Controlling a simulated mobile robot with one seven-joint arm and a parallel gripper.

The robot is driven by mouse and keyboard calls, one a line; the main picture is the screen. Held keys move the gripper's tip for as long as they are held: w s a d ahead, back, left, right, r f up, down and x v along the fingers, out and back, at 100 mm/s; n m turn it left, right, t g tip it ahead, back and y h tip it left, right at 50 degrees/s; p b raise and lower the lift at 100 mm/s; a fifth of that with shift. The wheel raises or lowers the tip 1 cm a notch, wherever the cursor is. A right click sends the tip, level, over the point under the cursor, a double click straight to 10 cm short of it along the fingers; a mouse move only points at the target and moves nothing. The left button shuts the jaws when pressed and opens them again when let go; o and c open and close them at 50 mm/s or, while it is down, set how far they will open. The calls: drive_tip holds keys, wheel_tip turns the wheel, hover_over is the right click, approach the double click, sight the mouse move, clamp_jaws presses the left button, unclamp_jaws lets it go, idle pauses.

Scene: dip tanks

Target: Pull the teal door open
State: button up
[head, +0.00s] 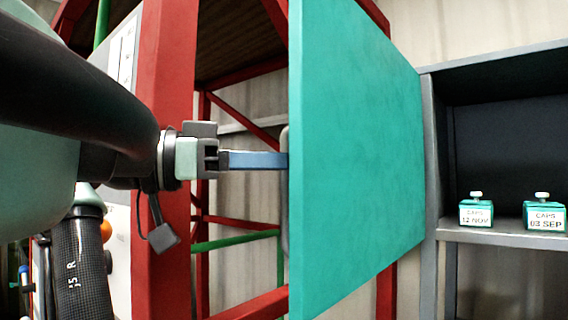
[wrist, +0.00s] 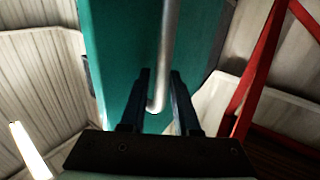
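The teal door (head: 355,160) stands swung out at an angle beside the grey cabinet, its near edge towards me and one broad face in view. Its grey bar handle (head: 284,138) is on the other face and mostly hidden in the head view. In the wrist view the handle (wrist: 167,50) runs between the two dark fingers of my gripper (wrist: 160,72). Small gaps show between the bar and the fingers, so my gripper is open around the handle. In the head view my gripper's blue finger reaches right to the door's near edge.
The grey cabinet (head: 430,180) at right is open, with two teal boxes labelled CAPS, a left one (head: 476,211) and a right one (head: 544,213), on its shelf. A red frame post (head: 168,200) stands close behind my arm.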

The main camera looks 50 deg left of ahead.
drive_tip(key=shift+o, duration=1.1)
drive_tip(key=shift+w+f, duration=0.1)
drive_tip(key=shift+w, duration=0.05)
drive_tip(key=p+v, duration=0.2)
drive_tip(key=v, duration=1.1)
drive_tip(key=shift+f, duration=0.1)
